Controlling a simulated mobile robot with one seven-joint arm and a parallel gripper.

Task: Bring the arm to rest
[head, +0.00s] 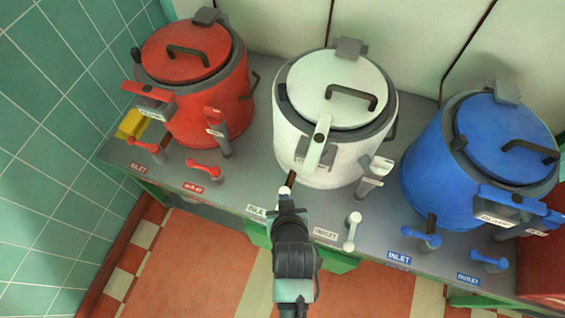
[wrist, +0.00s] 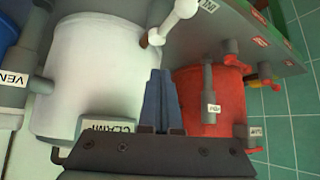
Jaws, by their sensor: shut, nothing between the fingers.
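My gripper (head: 287,208) is in front of the white kettle (head: 312,150), close to the bench's front edge at that kettle's inlet. In the wrist view its blue fingers (wrist: 160,82) are together and hold nothing. That view is turned over and shows the white kettle (wrist: 95,70) at left and the red kettle (wrist: 195,100) at right. A white inlet handle (wrist: 178,22) shows just beyond the fingertips; I cannot tell if they touch it. In the head view my arm hides part of the bench front.
The red kettle (head: 205,100) stands left and the blue kettle (head: 440,165) right on a grey bench (head: 250,165). A white outlet handle (head: 352,230) and red handles (head: 203,168) stick up along the front edge. A yellow block (head: 130,124) is far left. Open floor (head: 200,260) lies in front.

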